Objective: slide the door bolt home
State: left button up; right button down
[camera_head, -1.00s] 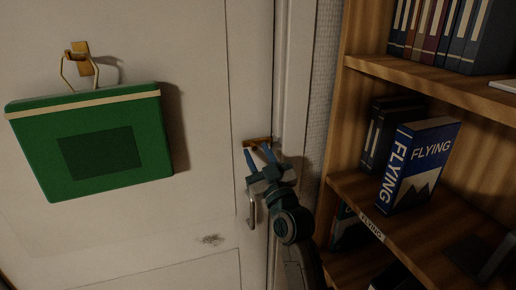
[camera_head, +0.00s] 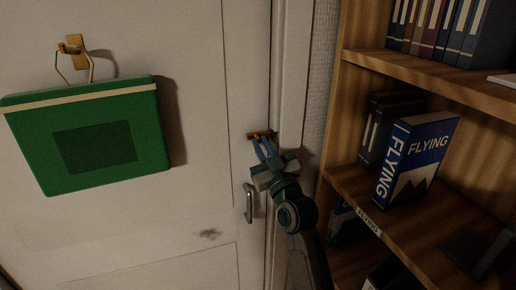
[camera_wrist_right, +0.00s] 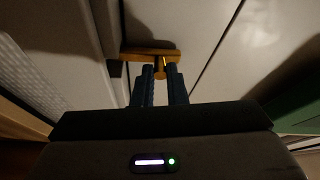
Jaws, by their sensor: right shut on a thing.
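The brass door bolt (camera_head: 262,134) is mounted near the door's right edge, above the metal door handle (camera_head: 249,203). In the right wrist view the bolt (camera_wrist_right: 146,54) lies crosswise, with a small knob (camera_wrist_right: 160,72) sticking out toward me. My right gripper (camera_head: 264,146) reaches up to the bolt from below. In the right wrist view its two blue fingers (camera_wrist_right: 160,76) are shut on the knob, and their tips partly hide it. Whether the bolt's end enters the frame is too small to tell. My left gripper is not in view.
A green bag or box (camera_head: 90,135) hangs from a brass hook (camera_head: 74,50) on the door at left. A wooden bookshelf (camera_head: 345,185) stands close to my right arm, holding a blue FLYING book (camera_head: 415,158) and others. The door face between is clear.

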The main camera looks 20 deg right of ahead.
jog(key=c, duration=1.5)
grip_release()
jog(key=shift+d, duration=0.15)
jog(key=shift+o, duration=0.2)
jog(key=b+v, duration=0.4)
jog(key=v, duration=0.7)
jog(key=shift+d, duration=0.1)
